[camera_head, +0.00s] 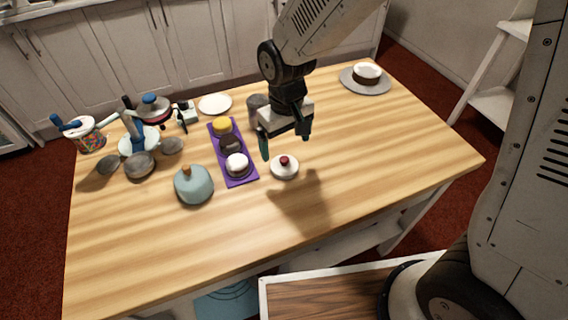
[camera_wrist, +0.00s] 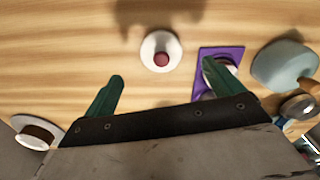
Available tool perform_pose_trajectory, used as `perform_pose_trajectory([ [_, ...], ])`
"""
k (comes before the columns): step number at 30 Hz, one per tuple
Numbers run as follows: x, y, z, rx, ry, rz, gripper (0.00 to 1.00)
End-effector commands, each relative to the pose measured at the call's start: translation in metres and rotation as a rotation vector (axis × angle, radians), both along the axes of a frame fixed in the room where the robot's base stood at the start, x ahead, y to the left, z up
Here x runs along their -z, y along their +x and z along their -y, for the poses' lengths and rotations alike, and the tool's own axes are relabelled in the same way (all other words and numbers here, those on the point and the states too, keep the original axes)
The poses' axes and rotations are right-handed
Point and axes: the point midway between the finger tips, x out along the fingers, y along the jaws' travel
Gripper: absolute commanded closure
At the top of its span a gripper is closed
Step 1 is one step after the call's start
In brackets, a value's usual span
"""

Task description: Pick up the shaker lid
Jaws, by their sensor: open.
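A round white lid-like piece with a dark red knob (camera_head: 285,168) lies on the wooden table near its middle. It looks like the shaker lid, though I cannot be sure. It also shows in the wrist view (camera_wrist: 150,47), just beyond the gap between my fingertips. My gripper (camera_head: 284,144) is open and empty, pointing down above the table behind the lid in the head view. Its two green fingers spread wide in the wrist view (camera_wrist: 166,72). Nothing is between them, and they appear apart from the lid.
A purple tray (camera_head: 246,180) with several small round items lies left of the lid, close to one finger. A blue-grey dome (camera_head: 194,187) stands further left. A grey cup (camera_head: 257,103) is behind my gripper. A cake stand (camera_head: 366,85) is at back right. The front right table is clear.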

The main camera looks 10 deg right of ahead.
Motion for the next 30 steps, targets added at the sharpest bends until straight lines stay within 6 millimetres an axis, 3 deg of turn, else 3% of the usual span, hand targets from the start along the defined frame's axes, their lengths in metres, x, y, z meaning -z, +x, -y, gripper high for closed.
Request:
perform_pose_trajectory([
  [15,0.067,-0.001,-0.001,-0.001,-0.002,-0.004,0.08],
  [25,0.077,0.0,-0.001,-0.001,0.0,-0.001,0.08],
  [26,0.077,0.0,-0.001,-0.001,0.0,-0.001,0.1],
  [30,0.076,0.0,-0.001,-0.001,0.0,-0.001,0.49],
])
